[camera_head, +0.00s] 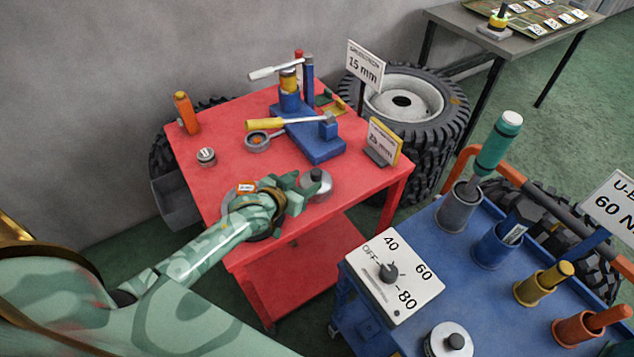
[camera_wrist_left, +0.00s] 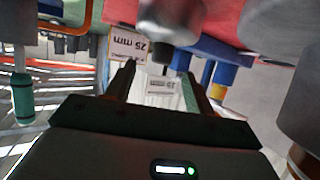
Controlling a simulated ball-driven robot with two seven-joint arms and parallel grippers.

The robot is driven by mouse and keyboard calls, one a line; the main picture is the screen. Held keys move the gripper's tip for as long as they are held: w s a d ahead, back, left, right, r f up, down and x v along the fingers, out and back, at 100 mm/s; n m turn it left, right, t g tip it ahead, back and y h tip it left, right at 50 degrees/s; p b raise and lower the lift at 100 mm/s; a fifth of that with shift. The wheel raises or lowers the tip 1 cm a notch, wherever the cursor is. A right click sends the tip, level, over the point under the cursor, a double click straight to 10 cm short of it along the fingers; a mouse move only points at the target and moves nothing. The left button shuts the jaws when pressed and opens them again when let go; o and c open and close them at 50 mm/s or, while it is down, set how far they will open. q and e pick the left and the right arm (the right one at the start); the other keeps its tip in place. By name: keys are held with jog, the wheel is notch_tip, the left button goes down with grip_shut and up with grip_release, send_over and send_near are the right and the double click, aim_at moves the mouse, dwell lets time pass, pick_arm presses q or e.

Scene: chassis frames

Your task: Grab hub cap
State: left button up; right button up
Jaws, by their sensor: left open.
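A silver domed cap with a black knob, which looks like the hub cap (camera_head: 318,191), sits near the front right of the red cart's top (camera_head: 355,181). My left gripper (camera_head: 302,192) is open and reaches in from the left, close beside the cap. Its fingers partly hide the cap's left side. In the left wrist view the silver cap (camera_wrist_left: 171,18) and its black knob appear upside down, ahead of the open left gripper (camera_wrist_left: 155,82). The knob lies in line with the gap between the fingers. I cannot tell whether they touch it. My right gripper is not in view.
A small tin (camera_head: 206,156), an orange bottle (camera_head: 187,113) and a small sign (camera_head: 382,141) stand on the red cart. A blue cart (camera_head: 440,285) with a dial box (camera_head: 392,275) and upright tools stands at right.

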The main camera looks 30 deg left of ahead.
aim_at(313, 175)
pick_arm(q)
jog(key=shift+x, duration=0.85)
jog(key=b+x, duration=0.2)
jog(key=x, duration=0.2)
jog(key=shift+w+f, duration=0.3)
jog(key=shift+f, duration=0.05)
jog(key=shift+w, duration=0.25)
jog(key=shift+r, duration=0.1)
jog(key=c, duration=1.2)
